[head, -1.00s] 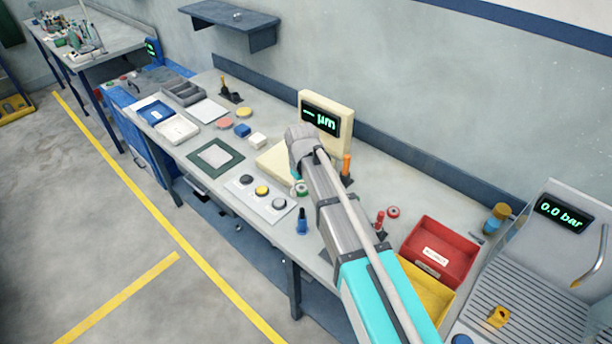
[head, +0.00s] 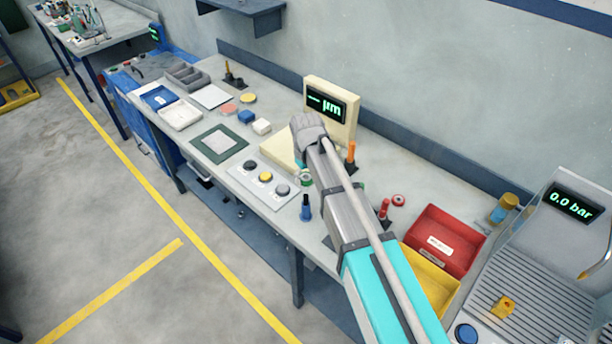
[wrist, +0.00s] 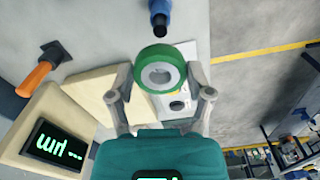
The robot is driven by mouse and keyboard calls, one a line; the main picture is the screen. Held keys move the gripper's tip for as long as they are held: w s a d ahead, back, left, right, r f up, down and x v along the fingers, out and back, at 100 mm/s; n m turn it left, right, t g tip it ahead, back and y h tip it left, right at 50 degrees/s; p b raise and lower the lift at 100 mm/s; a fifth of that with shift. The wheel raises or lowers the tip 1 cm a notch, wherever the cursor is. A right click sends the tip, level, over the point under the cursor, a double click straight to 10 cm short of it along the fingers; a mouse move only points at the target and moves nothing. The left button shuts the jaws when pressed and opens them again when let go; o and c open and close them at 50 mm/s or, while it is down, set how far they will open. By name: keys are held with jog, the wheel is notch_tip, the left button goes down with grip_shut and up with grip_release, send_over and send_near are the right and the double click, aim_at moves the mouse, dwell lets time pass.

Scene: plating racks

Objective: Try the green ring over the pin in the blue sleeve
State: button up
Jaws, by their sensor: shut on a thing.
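The green ring (wrist: 178,62) has a pale inner part and a hole. It is held between the two fingers of my gripper (wrist: 160,77) in the wrist view. In the head view the green ring (head: 305,180) shows just left of my arm, and the fingers are mostly hidden by it. The pin in the blue sleeve (head: 306,209) stands upright near the bench's front edge. It also shows at the top of the wrist view, where the blue sleeve (wrist: 159,10) has a dark tip facing the ring. Ring and pin look apart.
An orange pin (head: 351,152) stands by the cream gauge (head: 349,119). A red pin (head: 384,208), a red-rimmed ring (head: 398,200), a red bin (head: 449,232) and a yellow bin (head: 432,278) lie right of my arm. A plate with round pads (head: 262,184) lies left of the blue sleeve.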

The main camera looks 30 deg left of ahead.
aim_at(306, 196)
jog(key=shift+f+b, duration=2.9)
jog(key=shift+f, duration=0.3)
jog(key=shift+f+b, duration=0.3)
jog(key=shift+b, duration=0.05)
jog(key=shift+r+p, duration=0.45)
jog(key=shift+r+p, duration=1.4)
jog(key=shift+r, duration=0.15)
